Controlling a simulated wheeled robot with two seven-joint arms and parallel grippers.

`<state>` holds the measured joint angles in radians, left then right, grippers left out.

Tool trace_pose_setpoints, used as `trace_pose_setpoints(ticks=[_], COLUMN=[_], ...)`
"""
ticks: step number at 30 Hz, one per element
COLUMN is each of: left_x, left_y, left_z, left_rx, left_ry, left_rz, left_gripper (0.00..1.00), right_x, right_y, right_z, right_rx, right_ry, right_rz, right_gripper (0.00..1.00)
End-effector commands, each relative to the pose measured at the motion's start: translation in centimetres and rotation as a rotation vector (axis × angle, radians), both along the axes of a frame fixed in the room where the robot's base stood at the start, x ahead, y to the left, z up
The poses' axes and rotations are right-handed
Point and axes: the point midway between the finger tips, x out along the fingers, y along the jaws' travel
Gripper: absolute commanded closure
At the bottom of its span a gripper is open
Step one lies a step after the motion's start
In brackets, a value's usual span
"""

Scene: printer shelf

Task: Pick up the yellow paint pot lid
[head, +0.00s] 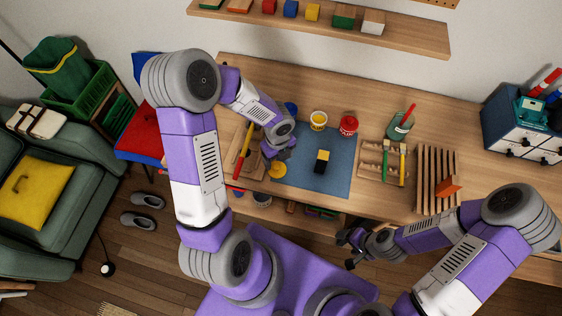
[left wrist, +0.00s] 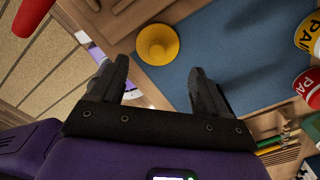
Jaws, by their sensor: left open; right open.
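The yellow paint pot lid (head: 277,170) lies at the left edge of the blue mat (head: 335,180) on the wooden table. My right gripper (head: 347,248) is open and empty at the table's front edge, away from the lid.
A tool rack (head: 384,165) and slatted rack (head: 436,180) stand to the right. The mat's front is clear.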

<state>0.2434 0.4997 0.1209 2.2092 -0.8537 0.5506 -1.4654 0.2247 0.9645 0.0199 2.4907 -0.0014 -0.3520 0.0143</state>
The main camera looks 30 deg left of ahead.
Motion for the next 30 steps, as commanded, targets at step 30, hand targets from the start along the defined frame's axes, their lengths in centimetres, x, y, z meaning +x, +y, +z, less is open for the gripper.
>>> trace_pose_setpoints(ticks=[30], left_x=[-0.1], left_y=[-0.1], left_z=[-6.1], left_rx=[-0.001], left_ry=[0.000], left_rz=[0.002], left_gripper=[0.61], right_x=[0.0], right_y=[0.0], right_z=[-1.8], right_rx=[0.000], right_ry=[0.000], right_rz=[0.000], right_gripper=[0.28])
